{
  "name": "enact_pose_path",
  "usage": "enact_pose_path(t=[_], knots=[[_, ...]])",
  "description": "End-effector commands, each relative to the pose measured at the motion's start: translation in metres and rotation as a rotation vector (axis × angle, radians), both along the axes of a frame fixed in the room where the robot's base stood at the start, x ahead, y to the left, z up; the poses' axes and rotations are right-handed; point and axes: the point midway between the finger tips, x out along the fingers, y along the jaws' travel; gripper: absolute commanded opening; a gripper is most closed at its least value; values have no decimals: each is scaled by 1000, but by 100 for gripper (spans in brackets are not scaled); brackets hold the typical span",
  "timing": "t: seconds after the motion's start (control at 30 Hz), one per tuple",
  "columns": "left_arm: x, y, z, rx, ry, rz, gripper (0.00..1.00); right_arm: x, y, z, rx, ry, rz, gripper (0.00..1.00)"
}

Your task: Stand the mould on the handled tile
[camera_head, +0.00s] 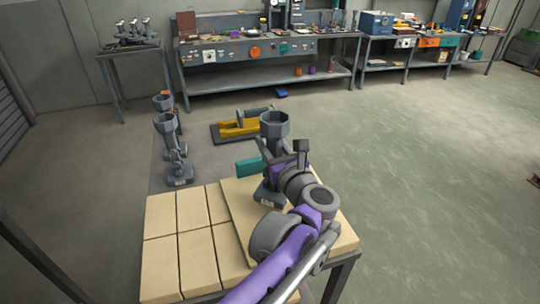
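A grey mould (274,126) with a wide eight-sided cup on top stands upright over the large pale tile (325,236) at the right of the table. Its labelled foot (267,197) is at the tile's surface; I cannot tell whether it rests there or is just above. A teal bar (249,166) shows left of the mould, at the tile's far side; it looks like a handle. My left gripper (286,160), on a purple and grey arm from the bottom, is at the mould's stem. Its fingers are partly hidden, so its grip is unclear. My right gripper is out of view.
Smaller pale tiles (160,212) cover the table's left part. A yellow tool (238,127) lies on a dark plate beyond.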

Motion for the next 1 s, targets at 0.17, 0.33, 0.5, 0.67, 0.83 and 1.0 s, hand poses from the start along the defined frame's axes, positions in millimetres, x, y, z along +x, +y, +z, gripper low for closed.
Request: enact_pose_path(t=[0.17, 0.33, 0.5, 0.67, 0.83, 1.0], knots=[[0, 0, -25, 1, -1, 0, 0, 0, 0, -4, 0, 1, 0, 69], [0, 0, -32, 0, -1, 0, 0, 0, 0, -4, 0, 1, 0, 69], [0, 0, -32, 0, -1, 0, 0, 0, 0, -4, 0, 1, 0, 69], [0, 0, -34, 0, 0, 0, 57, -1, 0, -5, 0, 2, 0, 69], [0, 0, -34, 0, 0, 0, 73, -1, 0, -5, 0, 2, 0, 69], [0, 0, -34, 0, 0, 0, 73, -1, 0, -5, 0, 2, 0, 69]])
